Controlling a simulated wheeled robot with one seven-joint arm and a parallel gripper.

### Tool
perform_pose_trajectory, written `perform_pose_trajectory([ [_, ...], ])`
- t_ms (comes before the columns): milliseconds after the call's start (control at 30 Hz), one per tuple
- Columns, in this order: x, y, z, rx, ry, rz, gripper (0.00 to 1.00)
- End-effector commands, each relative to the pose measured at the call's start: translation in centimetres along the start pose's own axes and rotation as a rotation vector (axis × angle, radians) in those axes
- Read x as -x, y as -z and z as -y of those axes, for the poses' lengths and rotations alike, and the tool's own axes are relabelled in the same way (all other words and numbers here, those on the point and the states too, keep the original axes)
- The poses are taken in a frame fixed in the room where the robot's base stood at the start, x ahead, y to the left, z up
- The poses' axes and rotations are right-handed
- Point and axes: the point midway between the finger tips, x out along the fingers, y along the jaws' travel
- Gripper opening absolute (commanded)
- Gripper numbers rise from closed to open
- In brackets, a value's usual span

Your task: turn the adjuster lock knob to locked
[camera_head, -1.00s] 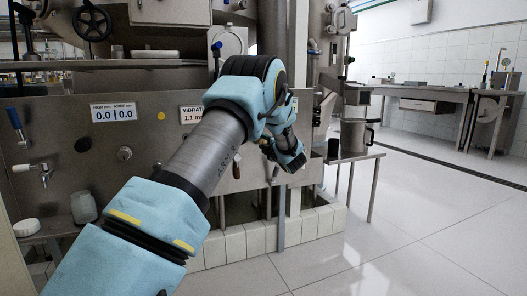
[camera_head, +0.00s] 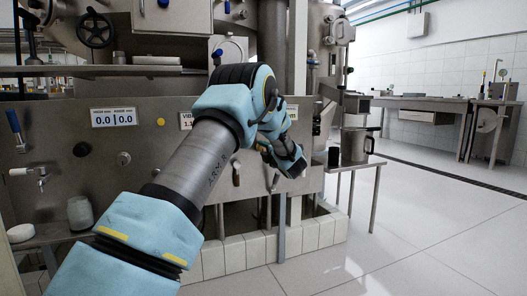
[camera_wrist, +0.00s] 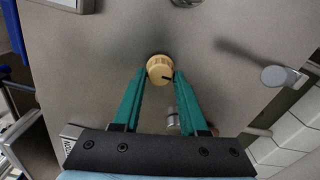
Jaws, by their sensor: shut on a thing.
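The knob (camera_wrist: 160,69) is a round, ridged, brass-yellow dial with a dark pointer mark on its lower right side, on a grey metal panel in the wrist view. My gripper (camera_wrist: 159,77) has its two teal fingers closed on either side of the knob, with the tips at its rim. The locked and unlocked marks cannot be made out. In the head view my arm hides the knob and the fingertips.
A grey lever with a round end (camera_wrist: 275,76) sticks out right of the knob in the wrist view. In the head view, the machine's front panel (camera_head: 75,150) carries a display (camera_head: 114,116) and taps. A side table with a metal jug (camera_head: 355,146) stands to the right; open floor lies before it.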

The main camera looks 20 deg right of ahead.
Motion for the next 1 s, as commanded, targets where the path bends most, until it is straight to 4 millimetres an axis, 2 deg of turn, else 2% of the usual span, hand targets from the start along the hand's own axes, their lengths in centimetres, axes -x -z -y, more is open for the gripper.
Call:
perform_pose_trajectory([
  [33, 0.1, -0.2, 0.1, 0.001, 0.002, 0.004, 0.46],
  [267, 0.0, -0.1, 0.0, 0.0, 0.001, 0.002, 0.72],
  [567, 0.2, -0.1, 0.0, -0.001, 0.001, 0.001, 0.72],
  [767, 2.9, -0.2, -0.3, -0.002, 0.002, 0.003, 0.72],
  [1000, 7.6, -0.2, -0.2, -0.001, 0.003, 0.003, 0.72],
])
